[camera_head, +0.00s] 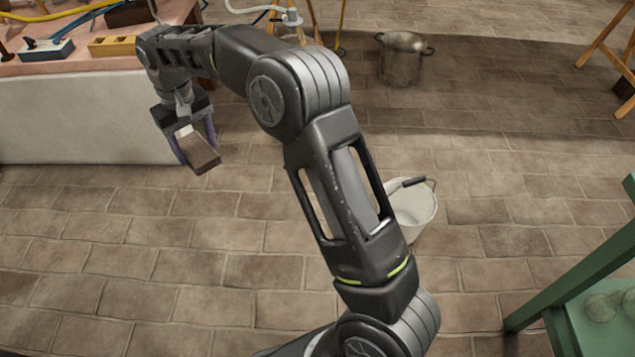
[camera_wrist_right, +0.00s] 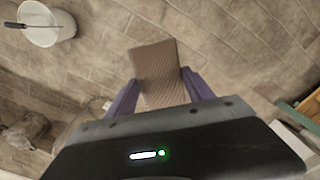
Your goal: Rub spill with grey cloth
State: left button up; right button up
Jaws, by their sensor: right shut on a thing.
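My right gripper (camera_head: 194,146) hangs over the brick floor in front of the white-sided bench, its purple fingers on either side of a ribbed grey-brown piece, which looks like the grey cloth (camera_head: 202,156). In the right wrist view, the gripper (camera_wrist_right: 162,92) is shut on this cloth (camera_wrist_right: 154,62), which sticks out flat beyond the fingers. The cloth appears to be clear of the floor. I cannot make out a spill in either view. My left gripper is not in view.
A white bucket (camera_head: 412,212) and a metal pot (camera_head: 400,58) stand on the floor. A green stand (camera_head: 575,270) is at the right. The lower-left floor is clear.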

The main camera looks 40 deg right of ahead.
dwell(0.5)
jog(key=s+r, duration=0.6)
